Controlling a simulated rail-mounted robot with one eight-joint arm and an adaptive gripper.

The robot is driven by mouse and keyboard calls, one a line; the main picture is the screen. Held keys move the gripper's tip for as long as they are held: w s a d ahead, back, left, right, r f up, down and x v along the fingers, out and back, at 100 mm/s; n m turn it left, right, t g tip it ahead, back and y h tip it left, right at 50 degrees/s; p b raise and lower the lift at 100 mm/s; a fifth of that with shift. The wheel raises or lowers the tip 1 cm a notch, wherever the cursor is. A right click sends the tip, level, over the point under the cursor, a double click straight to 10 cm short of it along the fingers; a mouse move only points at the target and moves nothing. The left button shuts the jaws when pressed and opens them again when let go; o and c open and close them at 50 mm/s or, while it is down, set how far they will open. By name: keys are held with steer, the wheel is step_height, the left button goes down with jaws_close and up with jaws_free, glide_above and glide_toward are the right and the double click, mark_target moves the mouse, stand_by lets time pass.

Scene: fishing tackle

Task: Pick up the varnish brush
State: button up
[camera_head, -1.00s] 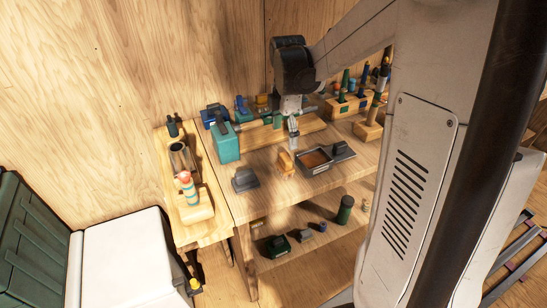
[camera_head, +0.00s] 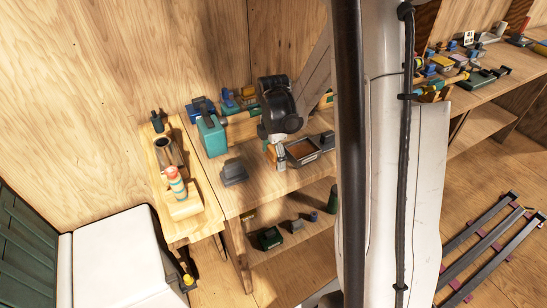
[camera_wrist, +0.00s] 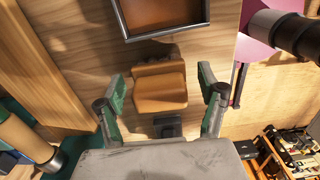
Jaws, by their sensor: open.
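My gripper (camera_head: 276,160) is over the bench, beside the shallow tray (camera_head: 303,152) with brown contents. In the wrist view my gripper (camera_wrist: 161,82) is open, with its green-padded fingers apart on either side of a tan-orange stepped piece (camera_wrist: 160,88). That piece lies on the wood near the tray edge (camera_wrist: 165,36). No contact between the fingers and the piece can be made out. I cannot tell whether this piece is the varnish brush, and no other brush is clearly recognisable. In the head view my gripper and wrist hide most of this spot.
A dark grey block (camera_head: 234,172) sits left of my gripper. A teal box (camera_head: 211,136) stands behind it. A dark block (camera_wrist: 167,127) lies close below the tan piece.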

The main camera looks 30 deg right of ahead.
mark_target(273, 148)
steer(key=shift+f, duration=0.45)
steer(key=c, duration=1.4)
steer(key=shift+r, duration=0.2)
step_height(273, 148, up, 4)
steer(key=shift+f, duration=0.1)
steer(key=s+a+r, duration=0.3)
steer(key=a+r, duration=0.4)
steer(key=a, duration=0.4)
steer(key=shift+a, duration=0.15)
